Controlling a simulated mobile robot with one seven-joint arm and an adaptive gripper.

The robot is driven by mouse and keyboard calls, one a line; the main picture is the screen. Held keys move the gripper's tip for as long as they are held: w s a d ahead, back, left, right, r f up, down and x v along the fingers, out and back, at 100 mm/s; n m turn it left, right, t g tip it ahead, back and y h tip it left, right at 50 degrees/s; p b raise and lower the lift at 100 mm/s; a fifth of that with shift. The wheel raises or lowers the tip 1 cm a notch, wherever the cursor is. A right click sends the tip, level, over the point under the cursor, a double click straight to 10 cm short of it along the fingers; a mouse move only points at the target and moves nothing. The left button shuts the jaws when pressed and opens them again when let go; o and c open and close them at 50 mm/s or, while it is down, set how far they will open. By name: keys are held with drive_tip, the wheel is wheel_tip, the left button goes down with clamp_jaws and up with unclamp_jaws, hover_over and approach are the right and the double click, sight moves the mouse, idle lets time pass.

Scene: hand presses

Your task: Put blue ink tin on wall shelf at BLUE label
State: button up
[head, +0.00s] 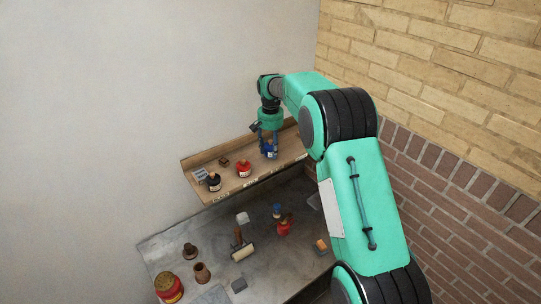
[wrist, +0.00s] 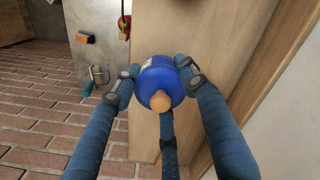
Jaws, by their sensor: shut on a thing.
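My gripper (head: 268,135) is over the right part of the wooden wall shelf (head: 193,163), its fingers pointing down. It is shut on the blue ink tin (head: 269,154), a round blue body with a tan knob on top. In the wrist view, the fingers (wrist: 157,76) close around the blue tin (wrist: 172,83), with the shelf board (wrist: 148,32) beneath it. I cannot tell whether the tin touches the board. Small pale labels run along the shelf's front edge, too small to read.
A red tin (head: 243,169) and a dark tin (head: 214,183) stand to the left on the shelf. Below is a grey worktop (head: 210,232) with a roller (head: 243,251), a red bottle (head: 284,228), brown pots and a large red can (head: 168,287). A brick wall (head: 440,70) stands right.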

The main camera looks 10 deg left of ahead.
sight(271, 155)
drive_tip(key=shift+f+p, duration=0.5)
drive_tip(key=shift+f, duration=1.2)
drive_tip(key=shift+f, duration=0.15)
drive_tip(key=o, duration=1.4)
wheel_tip(271, 155, up, 12)
drive_tip(key=shift+r+b, duration=0.15)
drive_tip(key=shift+b, duration=1)
